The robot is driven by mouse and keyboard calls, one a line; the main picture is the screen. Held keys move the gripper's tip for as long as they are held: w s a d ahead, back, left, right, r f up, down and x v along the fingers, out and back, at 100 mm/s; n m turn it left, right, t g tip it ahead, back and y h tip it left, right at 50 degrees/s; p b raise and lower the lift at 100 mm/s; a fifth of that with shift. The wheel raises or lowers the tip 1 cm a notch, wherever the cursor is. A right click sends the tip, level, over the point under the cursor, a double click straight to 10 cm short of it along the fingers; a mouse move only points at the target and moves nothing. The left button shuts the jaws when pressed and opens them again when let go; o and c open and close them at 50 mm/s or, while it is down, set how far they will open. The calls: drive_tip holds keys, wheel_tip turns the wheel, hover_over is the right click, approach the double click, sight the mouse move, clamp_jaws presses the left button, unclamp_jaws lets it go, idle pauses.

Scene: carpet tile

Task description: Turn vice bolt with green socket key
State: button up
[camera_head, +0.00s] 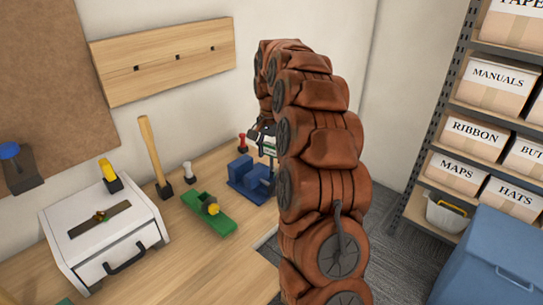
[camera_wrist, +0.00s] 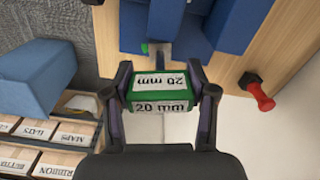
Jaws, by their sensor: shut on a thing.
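The blue vice (camera_head: 243,172) stands on the wooden bench, and part of it shows at the top of the wrist view (camera_wrist: 228,22). My gripper (camera_wrist: 162,92) is shut on the green socket key (camera_wrist: 160,88), a green block with white "20 mm" labels. The key's far end points at the vice, by a grey bolt-like part (camera_wrist: 160,52). I cannot tell whether the key sits on the bolt or just short of it. In the head view the key (camera_head: 270,148) shows only partly beside the vice, as my arm hides much of it.
A red-handled tool (camera_wrist: 258,92) stands near the vice. Shelves with boxes (camera_head: 478,138) and a blue bin (camera_head: 490,265) are right.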

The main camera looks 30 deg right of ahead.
sight(271, 144)
drive_tip(key=m+b, duration=0.2)
drive_tip(key=m, duration=0.2)
drive_tip(key=shift+w, duration=0.1)
drive_tip(key=m+b, duration=0.2)
drive_tip(key=m, duration=0.2)
drive_tip(key=shift+f, duration=0.1)
drive_tip(key=m+b, duration=0.1)
drive_tip(key=m, duration=0.3)
drive_tip(key=shift+w+m+b, duration=0.1)
drive_tip(key=shift+m+b, duration=0.25)
drive_tip(key=shift+m, duration=1.35)
drive_tip(key=shift+r+n, duration=0.2)
drive_tip(key=shift+n, duration=0.4)
drive_tip(key=shift+r+p, duration=1.1)
drive_tip(key=shift+r, duration=1.1)
drive_tip(key=shift+r, duration=0.1)
